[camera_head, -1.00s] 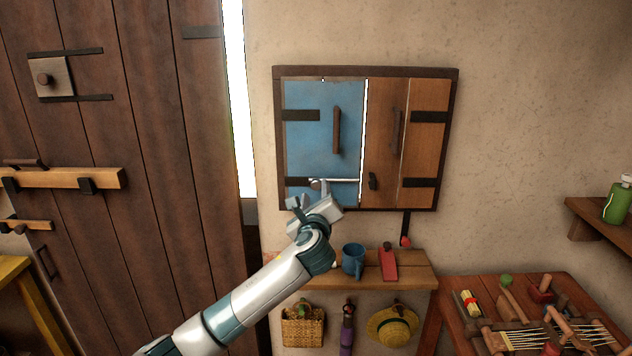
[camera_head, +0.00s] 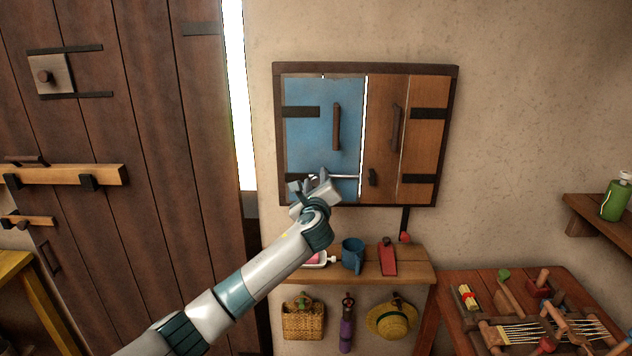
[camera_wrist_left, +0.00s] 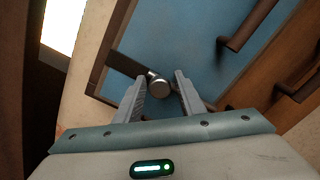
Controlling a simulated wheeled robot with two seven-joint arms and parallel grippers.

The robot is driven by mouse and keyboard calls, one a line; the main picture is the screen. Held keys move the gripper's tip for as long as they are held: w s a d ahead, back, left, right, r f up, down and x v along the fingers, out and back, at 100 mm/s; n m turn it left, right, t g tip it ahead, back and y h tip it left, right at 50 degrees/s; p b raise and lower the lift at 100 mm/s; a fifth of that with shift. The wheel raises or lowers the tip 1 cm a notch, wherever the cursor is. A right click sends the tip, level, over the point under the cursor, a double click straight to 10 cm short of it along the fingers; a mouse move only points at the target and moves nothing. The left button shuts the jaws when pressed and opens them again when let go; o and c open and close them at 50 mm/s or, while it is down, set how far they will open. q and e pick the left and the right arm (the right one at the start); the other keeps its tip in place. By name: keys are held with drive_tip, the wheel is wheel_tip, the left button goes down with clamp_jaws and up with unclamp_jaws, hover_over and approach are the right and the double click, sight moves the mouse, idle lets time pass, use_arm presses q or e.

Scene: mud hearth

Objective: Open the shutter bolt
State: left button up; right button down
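The shutter bolt (camera_head: 345,177) is a thin silver rod lying level across the lower part of the blue shutter leaf (camera_head: 309,140), reaching right to the bright gap beside the brown leaf (camera_head: 382,150). My left gripper (camera_head: 314,183) is at the bolt's left end and hides part of it. In the left wrist view the bolt's round metal knob (camera_wrist_left: 159,87) shows between the two open fingertips (camera_wrist_left: 156,82), with a gap visible on each side. Whether the tips reach past the knob, I cannot tell. My right gripper is not in view.
A dark handle (camera_head: 337,127) stands out from the blue leaf. Below the window a wooden shelf (camera_head: 415,270) holds a blue mug (camera_head: 353,254) and a red object (camera_head: 388,260). A worktable (camera_head: 460,335) with tools stands at the right. A plank door (camera_head: 150,130) is at the left.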

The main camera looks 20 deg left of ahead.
sight(337, 177)
use_arm(q)
clamp_jaws()
drive_tip(key=d, duration=0.2)
drive_tip(key=w+d, duration=0.1)
drive_tip(key=d, duration=0.2)
drive_tip(key=shift+w+d, duration=0.3)
drive_tip(key=shift+d, duration=0.05)
drive_tip(key=shift+a, duration=0.1)
drive_tip(key=o, duration=0.7)
unclamp_jaws()
drive_tip(key=shift+c, duration=0.2)
drive_tip(key=shift+d, duration=0.25)
drive_tip(key=shift+s+a, duration=0.1)
